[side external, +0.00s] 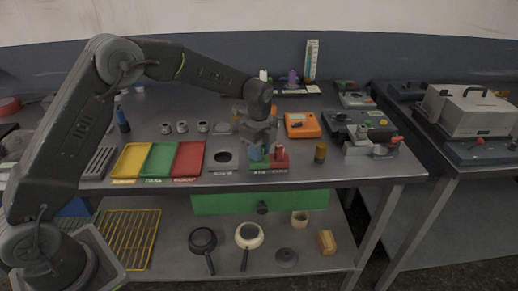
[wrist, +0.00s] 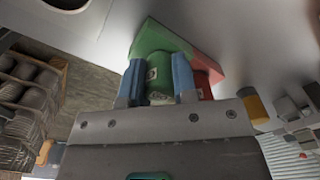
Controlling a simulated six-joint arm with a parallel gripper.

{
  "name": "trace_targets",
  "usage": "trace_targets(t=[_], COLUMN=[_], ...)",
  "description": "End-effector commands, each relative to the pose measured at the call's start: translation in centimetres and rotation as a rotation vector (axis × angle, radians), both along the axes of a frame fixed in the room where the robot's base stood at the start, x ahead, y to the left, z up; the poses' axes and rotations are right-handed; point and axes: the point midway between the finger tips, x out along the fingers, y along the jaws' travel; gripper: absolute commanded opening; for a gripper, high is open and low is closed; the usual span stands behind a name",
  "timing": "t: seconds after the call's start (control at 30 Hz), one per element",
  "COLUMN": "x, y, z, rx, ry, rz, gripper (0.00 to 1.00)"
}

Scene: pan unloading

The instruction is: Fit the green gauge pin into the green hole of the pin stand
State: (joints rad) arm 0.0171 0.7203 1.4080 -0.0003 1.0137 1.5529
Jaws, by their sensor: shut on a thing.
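The pin stand (side external: 270,169) is a low block, half green and half red, near the front edge of the bench. It also shows in the wrist view (wrist: 150,36). A red pin (side external: 279,155) stands upright on the red half. My gripper (side external: 262,153) is low over the green half, pointing down. In the wrist view its blue fingers (wrist: 158,80) are shut on the green gauge pin (wrist: 159,72), close against the stand's green half.
A brass-coloured cylinder (side external: 320,153) stands right of the stand. A plate with a dark round opening (side external: 224,158) lies to its left, then red (side external: 188,158), green (side external: 158,160) and yellow (side external: 131,161) trays. An orange device (side external: 302,125) is behind. Pans sit on the lower shelf.

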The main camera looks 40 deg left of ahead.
Motion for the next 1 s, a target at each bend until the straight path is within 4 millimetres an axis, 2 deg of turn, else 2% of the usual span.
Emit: trace_targets(t=[0.27, 0.3, 0.6, 0.87, 1.0], x=[0.0, 0.0, 0.0, 0.0, 0.1], y=[0.0, 0.0, 0.0, 0.0, 0.0], z=[-0.2, -0.2, -0.2, 0.0, 1.5], rx=[0.0, 0.0, 0.0, 0.0, 0.0], ry=[-0.001, -0.001, -0.001, -0.001, -0.005], rz=[0.0, 0.0, 0.0, 0.0, 0.0], gripper=[0.02, 0.3, 0.56, 0.56, 0.56])
